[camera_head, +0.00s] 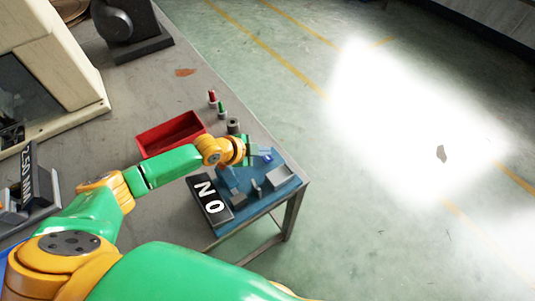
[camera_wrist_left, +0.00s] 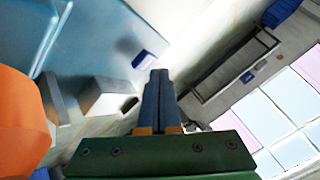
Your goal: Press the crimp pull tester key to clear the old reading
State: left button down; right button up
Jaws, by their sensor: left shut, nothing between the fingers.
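The crimp pull tester appears to be the blue-based unit (camera_head: 232,228) with grey blocks at the table's near right corner. A small blue part that may be its key (camera_head: 267,157) shows beside my left gripper (camera_head: 252,150). In the left wrist view a dark blue, key-like part (camera_wrist_left: 144,60) sits just up and left of my fingertips (camera_wrist_left: 158,74). The fingers are shut with nothing between them. They look apart from that part, but I cannot tell the height gap. The reading is not visible. My right gripper is not in view.
A black sign with white letters (camera_head: 211,201) stands at the unit's left edge. A red tray (camera_head: 170,133), red and green small bottles (camera_head: 212,98) and a dark cylinder (camera_head: 233,126) are behind. A beige machine (camera_head: 50,70) is at the far left. Floor lies beyond the table edge.

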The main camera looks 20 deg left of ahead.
aim_at(264, 159)
pick_arm(q)
jog(key=shift+r, duration=0.2)
notch_tip(264, 159, up, 5)
jog(key=p, duration=0.5)
jog(key=shift+f, duration=0.1)
dwell(0.6)
